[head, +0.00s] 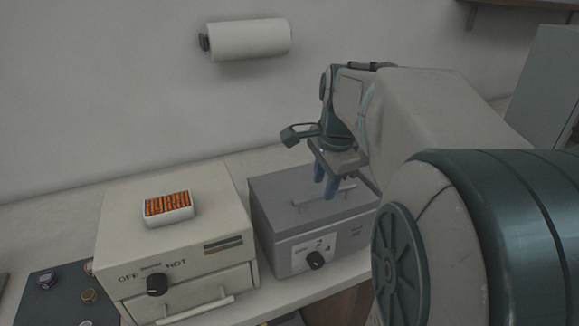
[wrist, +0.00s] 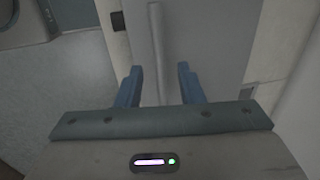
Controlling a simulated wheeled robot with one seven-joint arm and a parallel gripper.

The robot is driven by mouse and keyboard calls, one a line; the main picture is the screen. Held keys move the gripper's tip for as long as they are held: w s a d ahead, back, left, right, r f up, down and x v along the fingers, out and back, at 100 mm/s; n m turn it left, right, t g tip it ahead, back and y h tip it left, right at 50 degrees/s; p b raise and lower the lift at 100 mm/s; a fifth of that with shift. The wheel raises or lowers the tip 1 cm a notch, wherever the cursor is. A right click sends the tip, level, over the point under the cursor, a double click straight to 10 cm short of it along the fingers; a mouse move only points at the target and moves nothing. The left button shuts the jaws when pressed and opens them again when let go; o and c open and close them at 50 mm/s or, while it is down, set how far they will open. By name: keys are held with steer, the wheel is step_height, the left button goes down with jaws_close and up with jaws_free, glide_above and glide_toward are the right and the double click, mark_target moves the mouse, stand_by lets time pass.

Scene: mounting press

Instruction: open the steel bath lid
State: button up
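The steel bath (head: 291,246) is a grey metal box on the counter, with a knob and dial plate on its front. Its lid (head: 275,188) lies flat on top and looks closed. A bar handle (head: 312,201) runs across the lid; in the wrist view the handle (wrist: 157,50) shows as a pale bar.
A cream box (head: 190,250) with an OFF/HOT knob stands left of the bath, with a small white tray (head: 168,214) of orange items on top. A paper towel roll (head: 250,40) hangs on the wall behind.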

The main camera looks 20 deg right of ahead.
steer(key=shift+w+f, duration=0.2)
steer(key=shift+f, duration=0.75)
jaws_close()
steer(key=shift+r, duration=0.1)
